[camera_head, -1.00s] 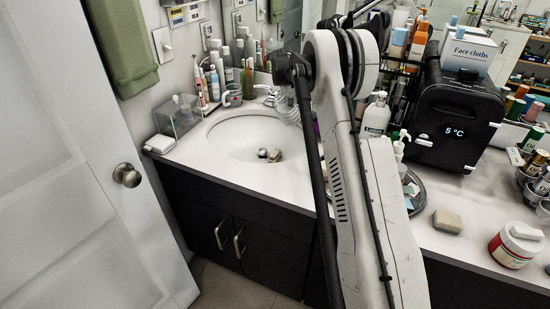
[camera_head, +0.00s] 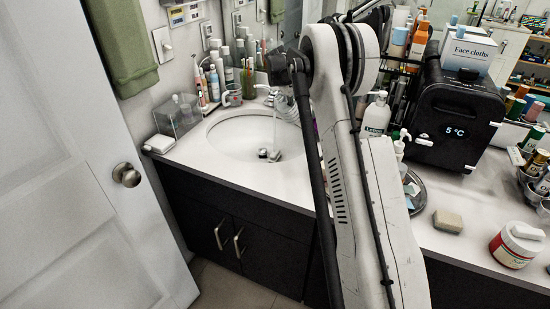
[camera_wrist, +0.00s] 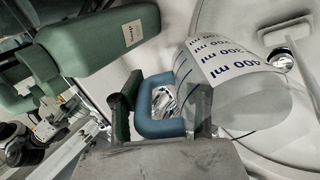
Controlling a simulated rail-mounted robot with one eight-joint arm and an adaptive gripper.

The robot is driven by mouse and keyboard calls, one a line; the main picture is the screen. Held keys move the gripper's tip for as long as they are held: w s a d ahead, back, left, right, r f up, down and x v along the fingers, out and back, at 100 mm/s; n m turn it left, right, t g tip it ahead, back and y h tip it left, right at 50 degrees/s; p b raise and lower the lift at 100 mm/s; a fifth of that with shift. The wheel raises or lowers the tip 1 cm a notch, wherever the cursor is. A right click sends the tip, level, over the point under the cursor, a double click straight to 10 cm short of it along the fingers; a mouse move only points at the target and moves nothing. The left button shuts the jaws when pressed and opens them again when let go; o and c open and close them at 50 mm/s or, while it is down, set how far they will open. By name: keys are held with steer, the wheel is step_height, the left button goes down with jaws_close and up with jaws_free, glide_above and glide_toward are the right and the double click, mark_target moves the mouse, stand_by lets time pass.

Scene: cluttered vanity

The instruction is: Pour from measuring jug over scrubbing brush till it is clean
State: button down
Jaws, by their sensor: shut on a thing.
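My gripper (camera_wrist: 160,112) is shut on the blue handle of the clear measuring jug (camera_wrist: 238,92), which has blue millilitre marks. In the head view the jug (camera_head: 286,108) is partly hidden by my arm and held above the sink, seemingly tilted. A faint thin stream seems to fall from it into the basin.
The white sink (camera_head: 228,151) is set in the counter. A clear box (camera_head: 178,115) and a mug (camera_head: 233,95) stand by its left and back rim. A pump bottle (camera_head: 376,115), black cooler (camera_head: 455,120), soap bar (camera_head: 448,221) and red-and-white tub (camera_head: 516,245) stand right.

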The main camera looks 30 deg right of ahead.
stand_by(0.3)
step_height(320, 180, down, 2)
steer(key=shift+f+g+y, duration=0.15)
steer(key=shift+g+y, duration=0.15)
steer(key=shift+y, duration=0.7)
steer(key=shift+a+f+y, duration=0.2)
steer(key=shift+f+y, duration=0.05)
steer(key=shift+y, duration=0.05)
steer(key=shift+s+a+f+g+y+b, duration=0.15)
steer(key=shift+f+y+b, duration=0.2)
steer(key=shift+f, duration=0.2)
steer(key=shift+a+f+g+y+b, duration=0.15)
steer(key=shift+f+y+b, duration=0.1)
steer(key=shift+f+y, duration=0.25)
steer(key=shift+f, duration=0.2)
steer(key=shift+a+r, duration=0.1)
steer(key=shift+a, duration=0.05)
